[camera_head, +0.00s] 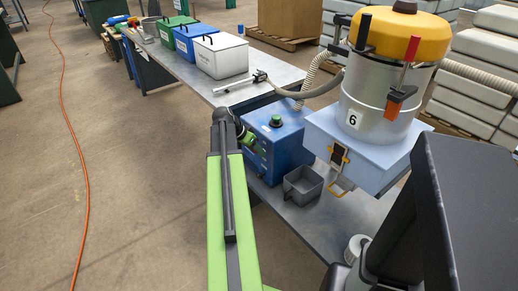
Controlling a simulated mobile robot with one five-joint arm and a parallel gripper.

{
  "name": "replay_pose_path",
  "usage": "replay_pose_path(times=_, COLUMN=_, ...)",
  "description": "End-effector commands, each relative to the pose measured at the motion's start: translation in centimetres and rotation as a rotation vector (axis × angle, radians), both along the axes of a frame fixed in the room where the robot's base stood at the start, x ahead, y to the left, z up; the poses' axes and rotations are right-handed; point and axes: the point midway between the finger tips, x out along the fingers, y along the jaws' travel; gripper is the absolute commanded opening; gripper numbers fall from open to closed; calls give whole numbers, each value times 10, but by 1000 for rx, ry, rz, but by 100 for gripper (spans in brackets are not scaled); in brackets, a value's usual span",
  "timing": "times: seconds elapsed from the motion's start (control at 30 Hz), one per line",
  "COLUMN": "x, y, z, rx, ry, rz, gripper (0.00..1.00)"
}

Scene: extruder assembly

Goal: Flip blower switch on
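A blue box (288,149), which looks like the blower, sits on the grey bench, with a round dark green knob (276,121) on its top. A pale ribbed hose (311,79) rises behind it. My green arm reaches forward from the bottom of the view, and my gripper (256,146) is at the left front face of the blue box. It looks very close to that face; I cannot tell whether it touches. The switch cannot be made out, and part of that face is hidden by my gripper. The gripper's fingers are too small to read.
A silver hopper with a yellow lid (400,35) and a label "6" stands on a light blue base (365,150) at right. A small grey bin (303,185) is before the blue box. Green, blue and white lidded bins (221,56) line the bench's far end. Open floor lies left.

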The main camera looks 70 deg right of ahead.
Motion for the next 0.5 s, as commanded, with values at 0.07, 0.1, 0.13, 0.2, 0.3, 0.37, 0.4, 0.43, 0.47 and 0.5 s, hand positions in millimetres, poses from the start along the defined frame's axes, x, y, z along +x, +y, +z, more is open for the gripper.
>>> replay_pose_path(times=0.07, x=5, y=7, z=24, rx=0, ry=0, rz=1, gripper=40)
replay_pose_path(times=0.1, x=9, y=11, z=33, rx=0, ry=0, rz=1, gripper=40)
replay_pose_path(times=0.13, x=12, y=14, z=41, rx=0, ry=0, rz=2, gripper=40)
replay_pose_path(times=0.2, x=18, y=21, z=57, rx=1, ry=1, rz=2, gripper=40)
replay_pose_path(times=0.3, x=28, y=32, z=79, rx=0, ry=0, rz=2, gripper=40)
replay_pose_path(times=0.37, x=33, y=37, z=92, rx=0, ry=0, rz=2, gripper=40)
replay_pose_path(times=0.4, x=37, y=41, z=100, rx=0, ry=0, rz=2, gripper=40)
replay_pose_path(times=0.43, x=39, y=44, z=106, rx=-1, ry=1, rz=1, gripper=40)
replay_pose_path(times=0.47, x=42, y=47, z=112, rx=-1, ry=1, rz=1, gripper=40)
replay_pose_path(times=0.5, x=44, y=50, z=118, rx=1, ry=1, rz=0, gripper=40)
